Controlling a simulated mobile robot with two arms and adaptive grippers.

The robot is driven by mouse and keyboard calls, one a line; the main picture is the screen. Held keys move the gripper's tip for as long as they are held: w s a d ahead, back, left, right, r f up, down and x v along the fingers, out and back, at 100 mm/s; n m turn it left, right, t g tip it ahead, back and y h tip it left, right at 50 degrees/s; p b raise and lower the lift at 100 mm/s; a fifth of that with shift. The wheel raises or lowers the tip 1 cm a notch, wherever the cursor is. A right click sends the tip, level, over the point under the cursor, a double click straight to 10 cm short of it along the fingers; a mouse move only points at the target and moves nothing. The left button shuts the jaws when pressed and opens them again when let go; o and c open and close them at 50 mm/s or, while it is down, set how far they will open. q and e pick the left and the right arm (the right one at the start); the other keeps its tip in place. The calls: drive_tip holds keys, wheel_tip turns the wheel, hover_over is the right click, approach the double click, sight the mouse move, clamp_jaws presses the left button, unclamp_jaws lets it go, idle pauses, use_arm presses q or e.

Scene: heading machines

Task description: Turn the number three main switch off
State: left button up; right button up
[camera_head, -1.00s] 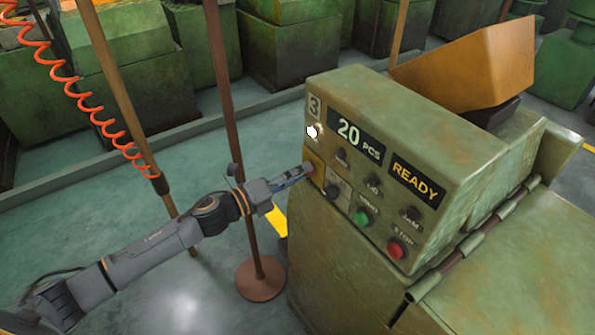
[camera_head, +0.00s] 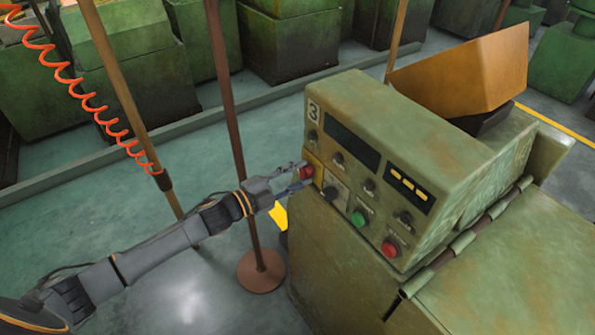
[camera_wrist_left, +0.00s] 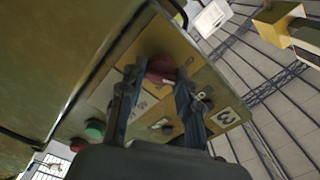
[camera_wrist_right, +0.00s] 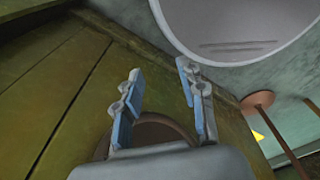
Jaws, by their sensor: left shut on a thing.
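The red main switch knob (camera_head: 306,172) sits on a yellow plate at the box's left edge. My left gripper (camera_head: 299,178) is shut on this knob. In the left wrist view the red knob (camera_wrist_left: 160,69) is between the two fingers of my left gripper (camera_wrist_left: 157,82), in front of the yellow plate. My right gripper (camera_wrist_right: 160,80) shows only in the right wrist view, with its fingers apart and nothing between them, near a green machine surface.
The box has a dark upper display (camera_head: 351,138), a display with yellow dashes (camera_head: 409,187), a green button (camera_head: 358,217), a red stop button (camera_head: 390,247) and several black knobs. A brown post (camera_head: 232,130) on a round base stands behind my left arm.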

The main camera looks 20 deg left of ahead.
use_arm(q)
drive_tip(key=shift+n+p, duration=0.5)
drive_tip(key=shift+n, duration=1.3)
drive_tip(key=o, duration=1.2)
drive_tip(key=shift+c, duration=0.2)
drive_tip(key=shift+a, duration=0.1)
drive_tip(key=v, duration=1.2)
